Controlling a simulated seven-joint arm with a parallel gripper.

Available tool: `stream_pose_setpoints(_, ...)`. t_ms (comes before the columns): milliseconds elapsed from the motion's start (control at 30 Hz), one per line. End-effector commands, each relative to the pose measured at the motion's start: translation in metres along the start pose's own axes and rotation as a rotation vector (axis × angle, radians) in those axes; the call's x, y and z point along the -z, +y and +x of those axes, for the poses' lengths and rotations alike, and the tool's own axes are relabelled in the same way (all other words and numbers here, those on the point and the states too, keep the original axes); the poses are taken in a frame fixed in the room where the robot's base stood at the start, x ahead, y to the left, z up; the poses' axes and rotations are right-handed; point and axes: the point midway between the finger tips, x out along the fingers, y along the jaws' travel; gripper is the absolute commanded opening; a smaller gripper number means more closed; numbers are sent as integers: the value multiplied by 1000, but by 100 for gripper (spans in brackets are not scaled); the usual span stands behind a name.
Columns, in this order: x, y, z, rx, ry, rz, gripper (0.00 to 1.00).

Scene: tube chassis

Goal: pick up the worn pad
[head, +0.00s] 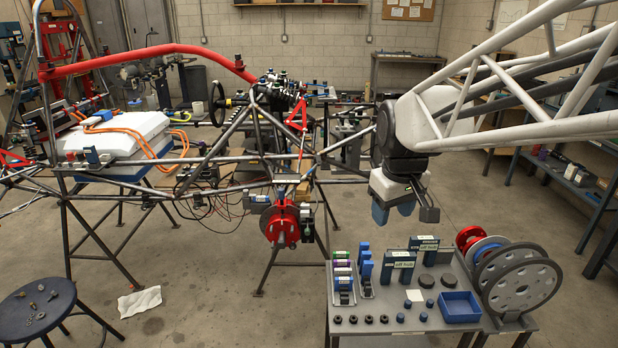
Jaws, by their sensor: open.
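I cannot single out the worn pad with certainty at this size. A red hub with a brake disc (284,224) hangs on the tube chassis (215,150), with a dark caliper-like part (306,222) at its right side. Any pad inside that part is hidden or too small to tell. My gripper (394,216) is open and seems empty. It points down, to the right of the hub and apart from it, above the back of the parts cart (385,318).
The cart carries upright racks (343,282), blocks labelled "off hub" (398,264), a blue tray (459,306), dark round pieces and large grey discs (520,284). A dark stool (38,308) with small parts stands at lower left.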

Motion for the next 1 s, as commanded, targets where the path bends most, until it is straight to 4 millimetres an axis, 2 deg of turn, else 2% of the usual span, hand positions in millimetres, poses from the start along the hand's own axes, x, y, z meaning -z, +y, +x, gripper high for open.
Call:
stream_pose_setpoints(100, 30, 7, 6, 5, -9, -61, 51)
stream_pose_setpoints(567, 142, 27, 41, 26, -33, -303, 51)
stream_pose_setpoints(1000, 245, 37, 97, 51, -54, -536, 51)
